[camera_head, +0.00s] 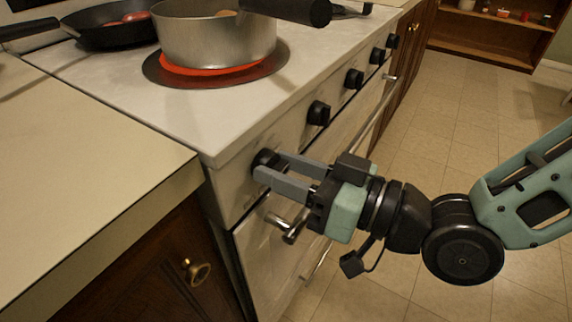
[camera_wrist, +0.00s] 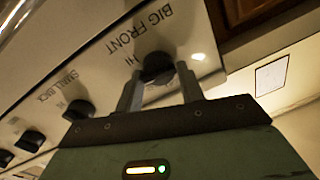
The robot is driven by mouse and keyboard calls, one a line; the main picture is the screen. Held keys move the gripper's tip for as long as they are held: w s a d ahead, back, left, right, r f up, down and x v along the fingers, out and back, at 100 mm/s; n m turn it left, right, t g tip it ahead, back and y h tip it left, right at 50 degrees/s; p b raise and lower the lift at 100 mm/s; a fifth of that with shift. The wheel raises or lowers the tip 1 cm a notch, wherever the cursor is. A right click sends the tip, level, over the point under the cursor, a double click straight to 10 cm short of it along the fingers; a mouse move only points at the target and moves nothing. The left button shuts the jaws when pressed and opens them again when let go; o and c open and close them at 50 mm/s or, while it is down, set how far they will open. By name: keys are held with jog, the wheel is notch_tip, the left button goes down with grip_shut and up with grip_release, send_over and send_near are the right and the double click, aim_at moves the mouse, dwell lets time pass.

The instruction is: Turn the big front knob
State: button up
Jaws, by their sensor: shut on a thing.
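The big front knob (camera_head: 266,160) is black and round, on the stove's front panel at the end nearest the wooden cabinet. In the wrist view the same knob (camera_wrist: 157,68) sits beneath the label "BIG FRONT" and an "HI" mark. My gripper (camera_head: 268,168) reaches it from the right, with its two grey fingers around the knob. In the wrist view the fingers (camera_wrist: 158,85) stand on either side of the knob, shut on it. The fingers hide part of the knob in the head view.
More black knobs (camera_head: 318,113) line the panel. A steel pot (camera_head: 215,42) stands on a glowing red burner (camera_head: 165,76), with a dark pan (camera_head: 105,35) behind. The oven handle (camera_head: 287,231) lies just below my gripper. The tiled floor (camera_head: 465,140) is clear at right.

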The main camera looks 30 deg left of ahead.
jog(key=o, duration=1)
jog(key=shift+w, duration=0.1)
jog(key=shift+c, duration=0.2)
jog(key=shift+d, duration=0.1)
jog(key=d+p, duration=1.6)
jog(key=d, duration=0.1)
jog(key=shift+d+p, duration=0.15)
jog(key=shift+p, duration=0.25)
jog(key=shift+f, duration=0.1)
